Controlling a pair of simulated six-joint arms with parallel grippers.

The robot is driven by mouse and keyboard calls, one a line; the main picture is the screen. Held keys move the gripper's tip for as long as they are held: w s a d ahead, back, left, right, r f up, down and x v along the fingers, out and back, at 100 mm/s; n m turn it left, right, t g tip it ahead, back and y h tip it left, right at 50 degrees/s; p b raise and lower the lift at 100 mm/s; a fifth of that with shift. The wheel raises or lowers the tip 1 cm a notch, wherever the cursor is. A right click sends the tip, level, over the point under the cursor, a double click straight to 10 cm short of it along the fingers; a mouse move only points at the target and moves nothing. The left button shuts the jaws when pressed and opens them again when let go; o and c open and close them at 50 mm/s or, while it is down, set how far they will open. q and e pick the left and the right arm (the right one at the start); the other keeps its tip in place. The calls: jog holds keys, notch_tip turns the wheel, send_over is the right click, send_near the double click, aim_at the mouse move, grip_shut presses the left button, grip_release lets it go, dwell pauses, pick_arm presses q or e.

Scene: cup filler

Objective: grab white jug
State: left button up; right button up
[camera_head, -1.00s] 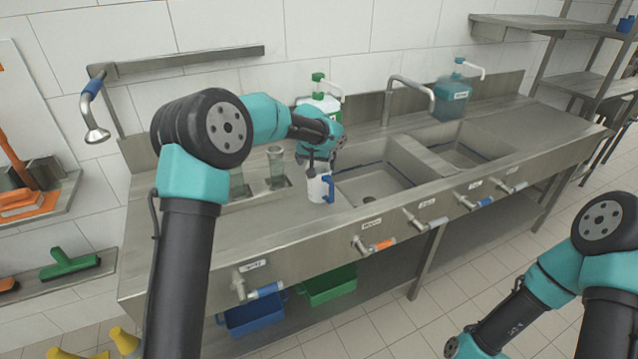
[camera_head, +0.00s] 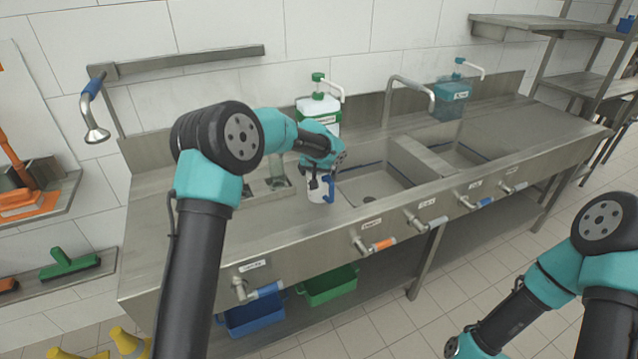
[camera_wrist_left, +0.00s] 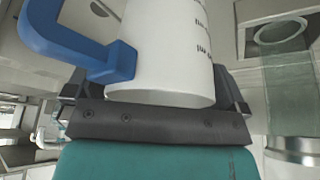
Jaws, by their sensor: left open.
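The white jug (camera_head: 317,192) with a blue handle stands on the steel counter, left of the sink basin. My left gripper (camera_head: 322,178) is over it from above and behind, and hides part of the jug. In the left wrist view the jug (camera_wrist_left: 165,50) fills the middle, with its blue handle (camera_wrist_left: 75,40) at the left and dark marks on its side. The left gripper (camera_wrist_left: 160,100) is open, with a dark finger on each side of the jug. Whether the fingers touch it cannot be told. My right gripper is not clearly seen; only its arm shows at the lower right.
A clear glass (camera_head: 276,168) stands just left of the jug and also shows in the left wrist view (camera_wrist_left: 288,85). A white and green pump bottle (camera_head: 318,108) is behind. A tap (camera_head: 410,90) rises behind the basins. The counter's right end is free.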

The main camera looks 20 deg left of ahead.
pick_arm(q)
jog(key=shift+c, duration=0.4)
jog(key=c, duration=0.6)
jog(key=shift+r, duration=0.15)
jog(key=shift+r, duration=1.7)
jog(key=s+d, duration=0.1)
jog(key=s, duration=0.4)
jog(key=s+d+r, duration=0.1)
jog(key=s+d, duration=0.1)
jog(key=s, duration=0.3)
jog(key=s+d, duration=0.1)
jog(key=s, duration=0.4)
jog(key=shift+s+d+r, duration=0.15)
jog(key=shift+s+d, duration=0.05)
